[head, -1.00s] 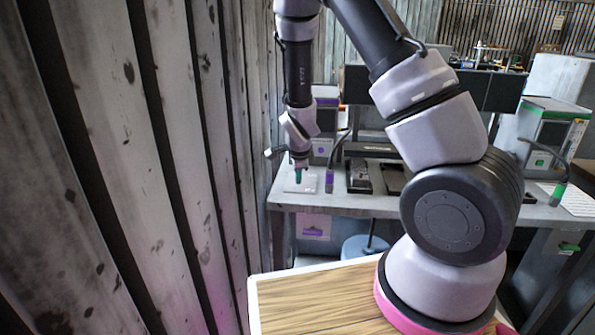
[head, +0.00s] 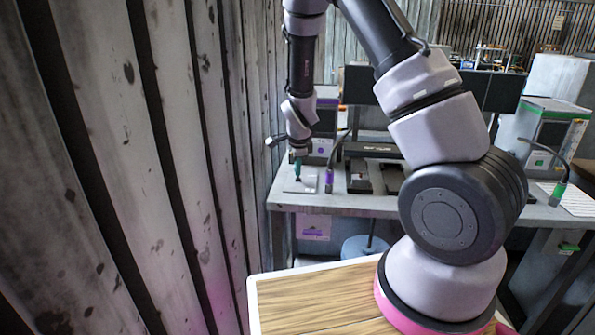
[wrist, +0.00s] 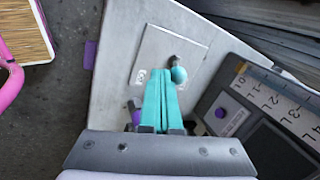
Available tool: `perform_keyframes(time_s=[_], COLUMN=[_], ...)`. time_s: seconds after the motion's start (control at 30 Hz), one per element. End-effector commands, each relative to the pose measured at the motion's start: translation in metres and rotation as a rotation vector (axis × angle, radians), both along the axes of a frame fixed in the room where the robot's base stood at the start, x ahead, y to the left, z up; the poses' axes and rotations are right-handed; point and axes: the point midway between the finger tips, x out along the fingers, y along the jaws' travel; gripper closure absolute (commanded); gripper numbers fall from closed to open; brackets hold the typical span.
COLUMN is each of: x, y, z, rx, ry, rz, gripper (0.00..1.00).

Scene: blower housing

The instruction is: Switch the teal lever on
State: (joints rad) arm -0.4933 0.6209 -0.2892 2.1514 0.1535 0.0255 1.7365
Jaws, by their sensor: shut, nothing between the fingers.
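The teal lever (wrist: 179,75) shows in the wrist view as a short dark stem with a round teal knob, on a pale square plate (wrist: 152,50). Small marks sit at the plate's left edge, too small to read. My gripper (wrist: 160,72) has teal fingers, pressed together and empty. Their tips appear just left of the knob; I cannot tell whether they touch it. In the head view my gripper (head: 298,166) is above the plate (head: 303,186) at the left end of the grey bench. A dark bit shows below the fingers there; the knob is not clear.
The grey bench (head: 400,207) carries a purple-topped machine (head: 327,118) behind the plate and dark trays (head: 360,177) to its right. A device with a ruler scale (wrist: 275,98) lies right of the plate. A slatted wall (head: 130,160) stands close on the left.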

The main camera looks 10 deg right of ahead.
Motion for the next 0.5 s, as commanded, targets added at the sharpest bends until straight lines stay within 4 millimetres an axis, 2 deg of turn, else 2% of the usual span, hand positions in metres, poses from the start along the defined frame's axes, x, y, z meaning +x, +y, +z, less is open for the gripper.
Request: perform_keyframes(time_s=[0.27,0.5], x=[0.008,0.024], y=[-0.003,-0.009], z=[0.006,0.015], rx=[0.027,0.083], ry=[0.066,0.229], rz=[-0.004,-0.005], gripper=[1.0,1.0])
